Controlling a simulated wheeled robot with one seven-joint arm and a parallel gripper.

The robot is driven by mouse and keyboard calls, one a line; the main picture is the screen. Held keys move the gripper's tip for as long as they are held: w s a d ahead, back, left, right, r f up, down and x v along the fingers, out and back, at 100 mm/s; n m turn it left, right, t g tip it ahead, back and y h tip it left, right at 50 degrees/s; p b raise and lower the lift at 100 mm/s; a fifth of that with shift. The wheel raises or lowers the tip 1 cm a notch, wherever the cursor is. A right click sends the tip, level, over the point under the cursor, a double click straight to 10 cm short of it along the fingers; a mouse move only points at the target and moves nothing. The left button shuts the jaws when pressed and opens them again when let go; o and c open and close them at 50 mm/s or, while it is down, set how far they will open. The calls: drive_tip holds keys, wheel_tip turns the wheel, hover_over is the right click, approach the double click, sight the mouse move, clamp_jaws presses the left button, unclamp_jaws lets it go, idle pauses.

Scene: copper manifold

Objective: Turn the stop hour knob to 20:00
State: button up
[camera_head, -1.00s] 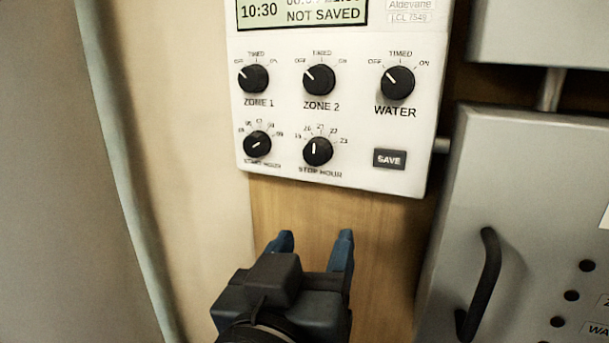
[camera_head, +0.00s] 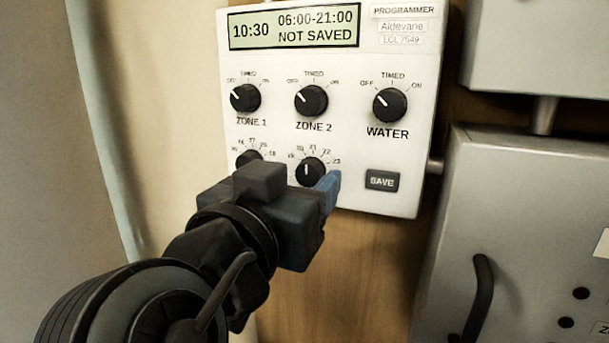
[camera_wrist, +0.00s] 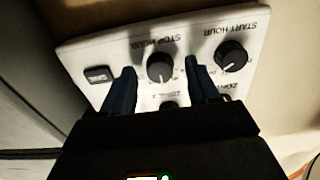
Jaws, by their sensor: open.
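The stop hour knob (camera_head: 311,171) is a black dial at the lower middle of the white programmer (camera_head: 403,150). Its white pointer points roughly up, near the 21 mark. The display (camera_head: 293,27) reads 10:30, 06:00-21:00, NOT SAVED. My gripper (camera_wrist: 160,85) is open, with one blue finger on each side of the stop hour knob (camera_wrist: 160,68) in the wrist view. I cannot tell whether the fingers touch it. In the head view my gripper hides the knob's label and most of the start hour knob (camera_head: 249,158), which shows fully in the wrist view (camera_wrist: 232,55).
The SAVE button (camera_head: 382,181) is right of the stop hour knob. Zone 1 (camera_head: 245,98), zone 2 (camera_head: 311,100) and water (camera_head: 389,105) knobs are above. A grey box with a black handle (camera_head: 478,295) stands at the lower right.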

drive_tip(key=shift+w+d, duration=0.1)
drive_tip(key=shift+w, duration=0.1)
drive_tip(key=c, duration=1)
